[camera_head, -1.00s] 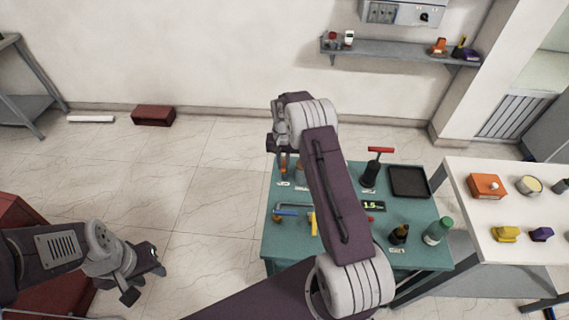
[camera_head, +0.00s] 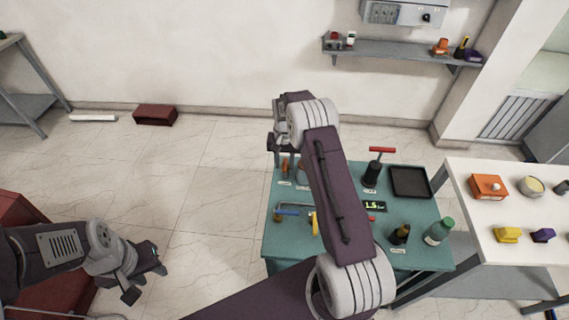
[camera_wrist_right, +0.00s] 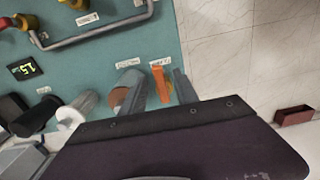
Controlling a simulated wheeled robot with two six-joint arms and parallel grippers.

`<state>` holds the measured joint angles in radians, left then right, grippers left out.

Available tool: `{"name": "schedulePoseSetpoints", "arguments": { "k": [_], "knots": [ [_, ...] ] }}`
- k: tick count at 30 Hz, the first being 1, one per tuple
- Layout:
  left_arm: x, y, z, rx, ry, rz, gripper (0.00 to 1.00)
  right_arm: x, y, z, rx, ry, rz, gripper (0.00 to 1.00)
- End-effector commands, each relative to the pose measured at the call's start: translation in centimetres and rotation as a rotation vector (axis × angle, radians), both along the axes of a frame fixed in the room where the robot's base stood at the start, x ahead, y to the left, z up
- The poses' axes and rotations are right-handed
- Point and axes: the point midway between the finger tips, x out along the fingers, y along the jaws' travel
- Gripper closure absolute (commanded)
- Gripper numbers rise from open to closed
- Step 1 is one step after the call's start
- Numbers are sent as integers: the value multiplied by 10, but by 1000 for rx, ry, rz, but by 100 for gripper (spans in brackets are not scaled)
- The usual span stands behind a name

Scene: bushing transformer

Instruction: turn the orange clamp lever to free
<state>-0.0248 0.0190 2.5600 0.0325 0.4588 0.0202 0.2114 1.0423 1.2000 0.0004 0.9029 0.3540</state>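The orange clamp lever (camera_wrist_right: 160,84) stands on the teal table in the right wrist view, between the two grey fingers of my right gripper (camera_wrist_right: 160,92). The fingers are apart with a gap on each side of the lever; contact is not visible. In the head view the lever is a small orange bit (camera_head: 285,166) just below my right gripper (camera_head: 278,145), at the table's far left corner. My left gripper (camera_head: 145,278) is open and empty over the floor at lower left.
A brown round part (camera_wrist_right: 120,97) sits close beside the lever. The teal table (camera_head: 400,265) also bears a red-handled tool (camera_head: 375,165), a black tray (camera_head: 410,182), a bottle (camera_head: 438,232) and a blue-handled pipe (camera_head: 287,211). A white table (camera_head: 485,165) adjoins at right.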

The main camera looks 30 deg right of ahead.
Motion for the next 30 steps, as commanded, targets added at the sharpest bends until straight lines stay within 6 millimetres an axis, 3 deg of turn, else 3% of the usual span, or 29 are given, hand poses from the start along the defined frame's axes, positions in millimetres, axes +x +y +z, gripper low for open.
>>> {"name": "schedulePoseSetpoints", "arguments": {
  "k": [13,30],
  "knots": [
    [0,0,-21,0,0,0,64,0,1,81,-1,-2,0,64],
    [0,0,-23,0,0,0,64,0,4,87,0,0,6,64]
  ]
}}
